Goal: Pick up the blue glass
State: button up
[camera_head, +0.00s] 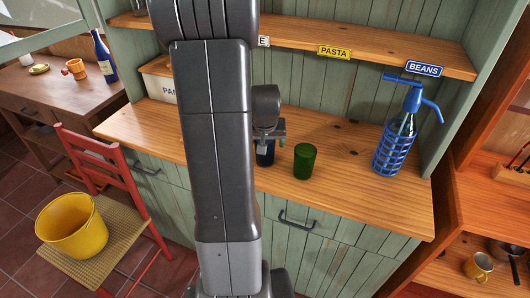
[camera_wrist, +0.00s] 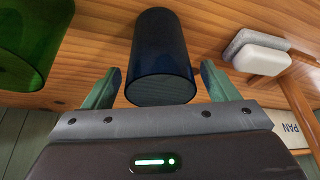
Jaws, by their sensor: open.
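The blue glass (camera_wrist: 160,55) is dark blue and stands on the wooden counter. In the wrist view it lies between the two green fingers of my open gripper (camera_wrist: 158,88), with a gap showing on each side. In the head view the blue glass (camera_head: 264,157) is mostly hidden behind my arm and gripper (camera_head: 268,138); only a dark part of it shows. A green glass (camera_head: 305,161) stands just to its right on the counter. The green glass (camera_wrist: 28,40) fills the upper left of the wrist view.
A blue siphon bottle (camera_head: 394,140) stands farther right on the counter (camera_head: 345,185). A shelf (camera_head: 380,55) with PASTA and BEANS labels runs above. A bin marked PAN (camera_head: 160,88) is at the left. A red chair (camera_head: 85,155) holds a yellow bucket (camera_head: 70,228).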

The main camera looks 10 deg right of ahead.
jog(key=c, duration=1.2)
